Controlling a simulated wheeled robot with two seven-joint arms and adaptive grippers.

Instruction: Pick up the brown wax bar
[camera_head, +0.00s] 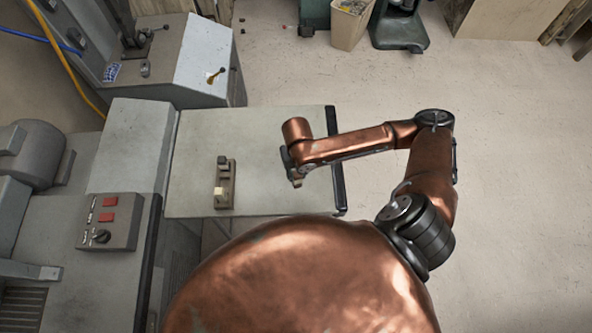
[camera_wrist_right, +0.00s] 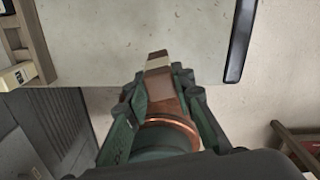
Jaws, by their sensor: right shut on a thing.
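My right gripper (camera_head: 292,168) is over the right part of the grey table plate. In the right wrist view its two green fingers (camera_wrist_right: 161,84) are closed on the sides of the brown wax bar (camera_wrist_right: 159,90). The bar stands out past the fingertips and has a pale band near its far end. In the head view only a small brown end of the bar (camera_head: 297,183) shows below the gripper. I cannot tell from these views how high the bar is above the plate. My left gripper is not in view.
A wooden rack (camera_head: 232,171) stands on the table plate (camera_head: 195,140), left of my gripper, with a dark piece (camera_head: 222,160) and a cream block (camera_head: 219,192). A control box with red buttons (camera_head: 109,222) is further left. The plate between rack and gripper is clear.

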